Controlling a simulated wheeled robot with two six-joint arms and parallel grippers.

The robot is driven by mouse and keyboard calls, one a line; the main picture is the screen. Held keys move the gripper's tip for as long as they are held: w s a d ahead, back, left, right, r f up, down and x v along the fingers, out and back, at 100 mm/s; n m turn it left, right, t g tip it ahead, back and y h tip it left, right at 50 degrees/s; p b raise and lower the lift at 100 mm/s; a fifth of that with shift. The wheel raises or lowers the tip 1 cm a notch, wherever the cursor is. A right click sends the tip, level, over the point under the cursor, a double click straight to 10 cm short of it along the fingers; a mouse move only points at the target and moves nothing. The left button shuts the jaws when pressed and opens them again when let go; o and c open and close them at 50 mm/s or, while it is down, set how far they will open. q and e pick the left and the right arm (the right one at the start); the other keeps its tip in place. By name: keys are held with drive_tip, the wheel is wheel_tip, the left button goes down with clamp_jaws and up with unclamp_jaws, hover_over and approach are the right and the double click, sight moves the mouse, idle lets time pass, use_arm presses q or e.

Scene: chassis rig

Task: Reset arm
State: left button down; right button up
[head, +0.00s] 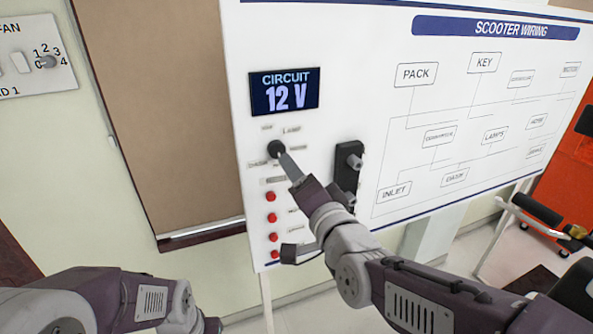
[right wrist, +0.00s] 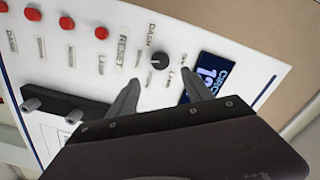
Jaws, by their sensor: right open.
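My right gripper (head: 284,158) is at the white wiring board (head: 365,25), with a grey finger by the black selector knob (head: 276,147). In the right wrist view, its two fingers (right wrist: 155,95) stand apart and empty. The knob (right wrist: 160,60) shows beyond the gap between them, and I see no finger closed on it. A display (head: 284,92) reads "CIRCUIT 12 V". My left arm comes in at the bottom left, and its gripper fingers are not visible.
A column of red buttons (head: 271,217) runs below the knob. A black block with two posts (head: 346,172) sticks out of the board right of the knob. A fan switch panel (head: 32,58) is on the left wall. An orange cabinet (head: 572,180) stands far right.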

drive_tip(key=w+d+f+m+g+h, duration=0.1)
drive_tip(key=w+d+f+g+h, duration=0.25)
drive_tip(key=d+f, duration=0.7)
drive_tip(key=s+d+f+n+g+h, duration=0.1)
drive_tip(key=s+f+g, duration=0.15)
drive_tip(key=f, duration=0.45)
drive_tip(key=s+d+f+n+g+h, duration=0.1)
drive_tip(key=s+d+f+g, duration=0.15)
drive_tip(key=f, duration=0.55)
drive_tip(key=s+f+n+g, duration=0.3)
drive_tip(key=s+f, duration=0.1)
drive_tip(key=s, duration=0.3)
drive_tip(key=s+f+n+g, duration=0.4)
drive_tip(key=s, duration=0.4)
drive_tip(key=shift+s+d, duration=0.2)
drive_tip(key=shift+g, duration=0.25)
